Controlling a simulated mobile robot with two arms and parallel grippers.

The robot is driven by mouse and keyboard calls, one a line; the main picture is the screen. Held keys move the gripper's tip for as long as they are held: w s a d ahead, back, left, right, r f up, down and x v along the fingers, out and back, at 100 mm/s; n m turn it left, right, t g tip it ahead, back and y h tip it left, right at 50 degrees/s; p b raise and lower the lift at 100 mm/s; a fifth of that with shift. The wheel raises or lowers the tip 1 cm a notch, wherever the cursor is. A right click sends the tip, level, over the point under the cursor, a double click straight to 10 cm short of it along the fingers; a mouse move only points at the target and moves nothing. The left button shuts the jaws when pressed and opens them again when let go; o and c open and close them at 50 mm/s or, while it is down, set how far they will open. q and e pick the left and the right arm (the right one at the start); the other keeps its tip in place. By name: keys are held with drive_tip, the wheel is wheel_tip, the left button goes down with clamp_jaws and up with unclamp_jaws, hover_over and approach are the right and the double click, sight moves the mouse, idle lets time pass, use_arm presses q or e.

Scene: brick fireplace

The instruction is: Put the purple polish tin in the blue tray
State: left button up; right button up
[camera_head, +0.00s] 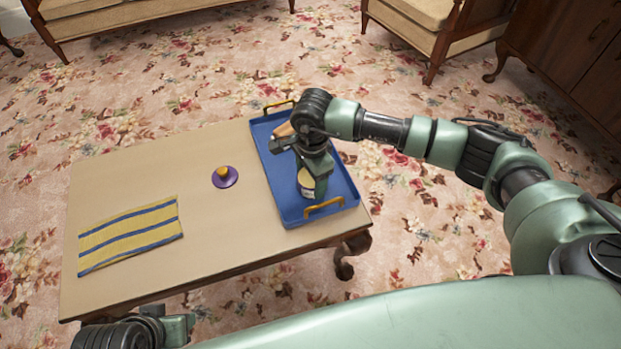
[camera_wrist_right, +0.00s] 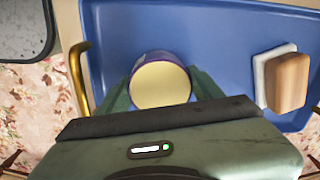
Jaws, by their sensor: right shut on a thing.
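The polish tin (camera_head: 307,181) is a short round can with a cream face; its purple rim shows in the right wrist view (camera_wrist_right: 160,82). My right gripper (camera_head: 310,188) is shut on the tin, with a finger on each side of it. The tin is over the near end of the blue tray (camera_head: 286,203), inside its outline. I cannot tell whether it touches the tray floor. The tray has yellow handles and sits on the table's right end. My left gripper (camera_head: 170,328) is low at the table's near left edge, only partly in view.
A brush with a wooden back (camera_wrist_right: 288,82) lies in the tray. The table between the cloth and tray is mostly clear.

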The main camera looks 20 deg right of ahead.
sight(311, 179)
drive_tip(key=shift+f, duration=0.1)
drive_tip(key=shift+f, duration=0.15)
drive_tip(key=o, duration=1.6)
drive_tip(key=shift+c, duration=0.2)
use_arm(q)
drive_tip(key=shift+f, duration=0.1)
use_arm(e)
drive_tip(key=shift+r, duration=0.55)
use_arm(q)
drive_tip(key=p+x, duration=0.1)
drive_tip(key=x, duration=0.2)
drive_tip(key=p+x, duration=0.1)
drive_tip(key=x, duration=0.2)
drive_tip(key=shift+s+d, duration=0.1)
drive_tip(key=shift+s, duration=0.15)
use_arm(e)
wheel_tip(311, 179, up, 11)
drive_tip(key=shift+s+r, duration=0.15)
drive_tip(key=shift+s, duration=0.1)
